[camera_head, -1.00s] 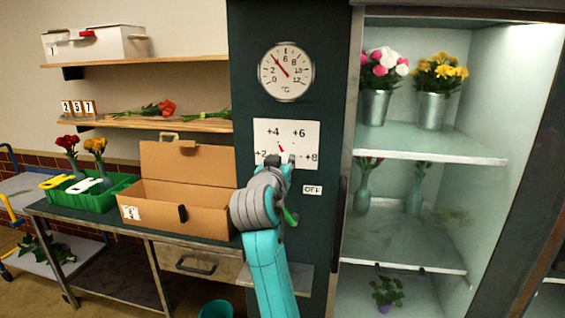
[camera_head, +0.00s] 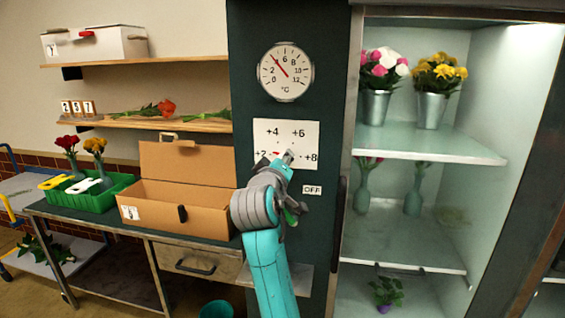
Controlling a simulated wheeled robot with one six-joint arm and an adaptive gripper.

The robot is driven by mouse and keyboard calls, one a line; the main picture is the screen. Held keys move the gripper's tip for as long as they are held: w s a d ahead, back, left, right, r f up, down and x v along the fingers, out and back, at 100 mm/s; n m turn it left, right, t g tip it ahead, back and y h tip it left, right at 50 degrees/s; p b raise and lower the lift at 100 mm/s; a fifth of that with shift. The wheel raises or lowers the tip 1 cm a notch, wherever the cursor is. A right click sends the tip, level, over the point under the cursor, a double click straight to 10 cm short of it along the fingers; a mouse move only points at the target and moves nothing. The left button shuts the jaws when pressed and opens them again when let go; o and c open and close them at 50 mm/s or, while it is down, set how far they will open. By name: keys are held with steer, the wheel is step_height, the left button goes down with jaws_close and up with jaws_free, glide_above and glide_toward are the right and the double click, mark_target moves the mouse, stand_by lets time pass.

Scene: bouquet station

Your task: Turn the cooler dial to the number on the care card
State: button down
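The cooler dial's white plate (camera_head: 300,134) is on the dark green panel, marked +2, +4, +6 and +8. A small OFF label (camera_head: 312,190) sits below it. A short red mark (camera_head: 275,153) shows just above my gripper, lying toward the +2 side. My gripper (camera_head: 281,163) is at the lower middle of the plate and hides most of the dial. Whether its fingers are closed on the knob cannot be seen. I cannot make out a care card with a readable number.
A round °C gauge (camera_head: 286,72) hangs above the plate. The open-fronted cooler (camera_head: 430,143) with flowers stands right. An open cardboard box (camera_head: 190,208) and a green crate (camera_head: 95,200) stand on the bench at left. Number blocks (camera_head: 78,107) sit on a shelf.

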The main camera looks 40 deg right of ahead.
steer(key=shift+n, duration=1.3)
steer(key=c, duration=0.8)
jaws_free()
steer(key=v, duration=1.2)
